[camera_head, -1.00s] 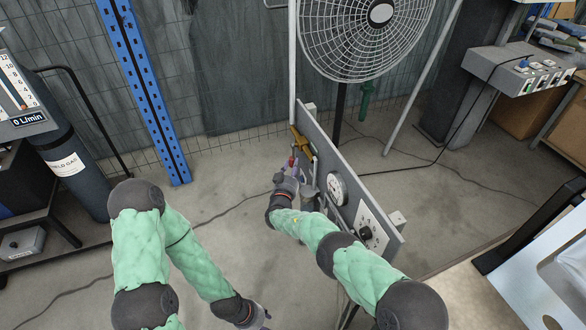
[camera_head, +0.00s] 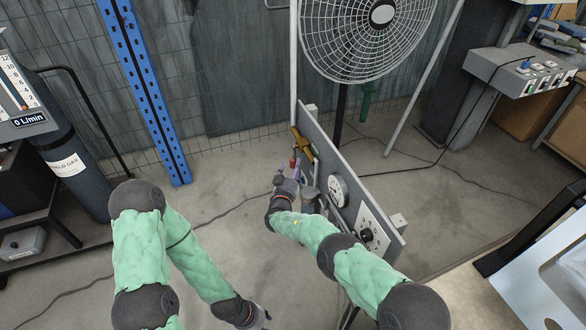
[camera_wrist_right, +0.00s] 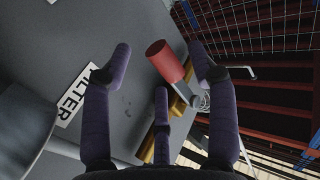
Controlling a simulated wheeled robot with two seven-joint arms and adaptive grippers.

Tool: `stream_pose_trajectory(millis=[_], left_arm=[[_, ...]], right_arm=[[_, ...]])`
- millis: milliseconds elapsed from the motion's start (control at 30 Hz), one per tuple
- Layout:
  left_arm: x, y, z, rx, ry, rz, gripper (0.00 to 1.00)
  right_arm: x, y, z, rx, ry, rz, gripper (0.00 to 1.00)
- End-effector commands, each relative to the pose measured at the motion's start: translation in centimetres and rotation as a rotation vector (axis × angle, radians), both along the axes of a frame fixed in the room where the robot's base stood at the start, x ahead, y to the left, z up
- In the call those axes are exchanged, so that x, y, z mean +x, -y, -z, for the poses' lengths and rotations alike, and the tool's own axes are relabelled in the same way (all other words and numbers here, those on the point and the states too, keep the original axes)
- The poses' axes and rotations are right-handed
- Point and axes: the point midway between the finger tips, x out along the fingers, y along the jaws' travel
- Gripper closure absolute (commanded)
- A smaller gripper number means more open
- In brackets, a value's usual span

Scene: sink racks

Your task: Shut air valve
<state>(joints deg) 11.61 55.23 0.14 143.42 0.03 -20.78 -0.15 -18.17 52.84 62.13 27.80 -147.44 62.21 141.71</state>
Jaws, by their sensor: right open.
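The air valve (camera_head: 303,146) is a brass fitting near the far end of a grey upright panel in the head view. Its red grip (camera_head: 293,163) shows just beyond my right gripper (camera_head: 287,176). In the right wrist view, the red grip (camera_wrist_right: 165,62) sits on a grey lever (camera_wrist_right: 183,92), with brass parts below it. My right gripper (camera_wrist_right: 161,62) is open, its purple fingers spread on either side of the red grip, with visible gaps. My left gripper (camera_head: 260,317) is low in the head view, away from the panel; its fingers are hard to make out.
The grey panel (camera_head: 326,152) carries a round gauge (camera_head: 338,190) and a dark knob (camera_head: 366,234) near my right arm. A FILTER label (camera_wrist_right: 76,97) shows in the wrist view. A large fan (camera_head: 365,38) stands behind.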

Motion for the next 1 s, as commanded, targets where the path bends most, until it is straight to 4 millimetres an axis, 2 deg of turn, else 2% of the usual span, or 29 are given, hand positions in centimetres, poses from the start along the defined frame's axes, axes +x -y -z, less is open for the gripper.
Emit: stream_pose_trajectory(millis=[167, 400, 600, 800, 1000], left_arm=[[0.0, 0.0, 0.0, 0.000, 0.000, 0.000, 0.60], [0.0, 0.0, 0.0, 0.000, 0.000, 0.000, 0.60], [0.0, 0.0, 0.0, 0.000, 0.000, 0.000, 0.60], [0.0, 0.0, 0.0, 0.000, 0.000, 0.000, 0.60], [0.0, 0.0, 0.0, 0.000, 0.000, 0.000, 0.60]], right_arm=[[-2.5, -0.5, 0.0, 0.000, -0.002, -0.003, 0.41], [-7.1, -1.6, 0.1, -0.001, -0.002, -0.004, 0.41], [-9.9, -2.1, 0.1, -0.001, -0.001, -0.004, 0.41], [-11.0, -2.2, 0.2, -0.001, -0.001, -0.001, 0.41], [-11.0, -2.2, 0.2, -0.001, -0.001, -0.001, 0.41]])
